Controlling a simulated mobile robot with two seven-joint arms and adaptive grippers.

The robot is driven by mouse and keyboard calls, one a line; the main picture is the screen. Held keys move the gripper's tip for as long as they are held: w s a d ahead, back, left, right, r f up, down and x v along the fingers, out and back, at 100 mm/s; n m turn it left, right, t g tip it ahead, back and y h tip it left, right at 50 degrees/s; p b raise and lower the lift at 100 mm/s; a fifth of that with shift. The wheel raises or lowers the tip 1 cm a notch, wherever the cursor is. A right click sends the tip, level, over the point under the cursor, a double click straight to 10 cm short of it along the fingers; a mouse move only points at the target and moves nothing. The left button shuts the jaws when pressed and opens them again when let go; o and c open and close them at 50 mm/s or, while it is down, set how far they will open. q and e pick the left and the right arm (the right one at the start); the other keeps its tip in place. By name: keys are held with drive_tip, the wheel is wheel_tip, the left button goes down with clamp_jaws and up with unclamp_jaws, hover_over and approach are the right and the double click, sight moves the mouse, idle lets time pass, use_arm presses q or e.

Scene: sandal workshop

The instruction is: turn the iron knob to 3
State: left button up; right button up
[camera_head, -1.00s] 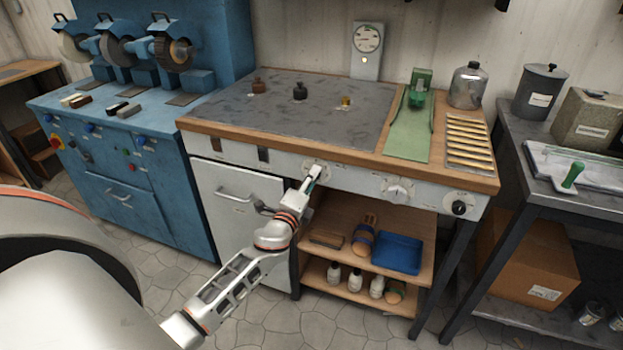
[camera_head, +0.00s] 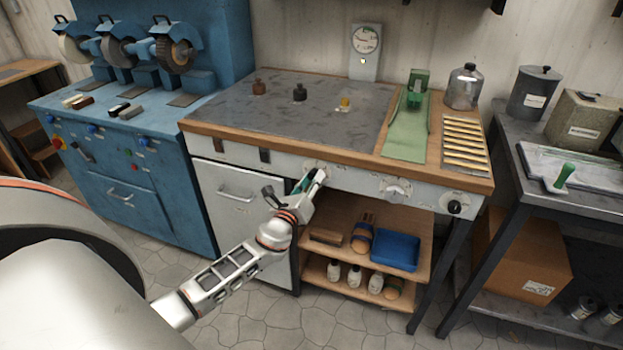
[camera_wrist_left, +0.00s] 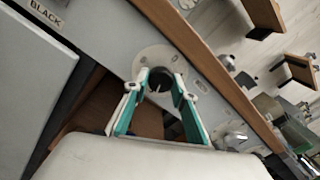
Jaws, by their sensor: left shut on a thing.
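My left gripper (camera_head: 315,176) is at the leftmost dial on the front panel of the workbench, its fingers pointing at the panel. In the left wrist view, the green-edged fingers (camera_wrist_left: 162,86) are closed on either side of a dark round knob (camera_wrist_left: 160,82). The knob sits on a pale round dial plate (camera_wrist_left: 158,58). Its scale marks and pointer are too small to read, and the fingers hide part of it. A second dial (camera_head: 396,189) and a black knob (camera_head: 455,207) are farther right on the panel. My right gripper is not in view.
The wooden bench edge (camera_head: 350,157) runs just above the panel. A cabinet door (camera_head: 235,195) is left below the gripper. An open shelf with a blue tray (camera_head: 396,250) and bottles lies below. A gauge (camera_head: 365,40) stands at the back.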

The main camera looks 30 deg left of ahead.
use_arm(q)
drive_tip(key=shift+m, duration=0.4)
drive_tip(key=shift+f, duration=0.1)
drive_tip(key=o, duration=1.1)
drive_tip(key=s, duration=0.4)
drive_tip(key=s+d, duration=0.1)
drive_tip(key=s, duration=0.3)
drive_tip(key=s+d, duration=0.1)
drive_tip(key=s, duration=0.2)
drive_tip(key=shift+s+d, duration=0.2)
drive_tip(key=shift+s, duration=0.2)
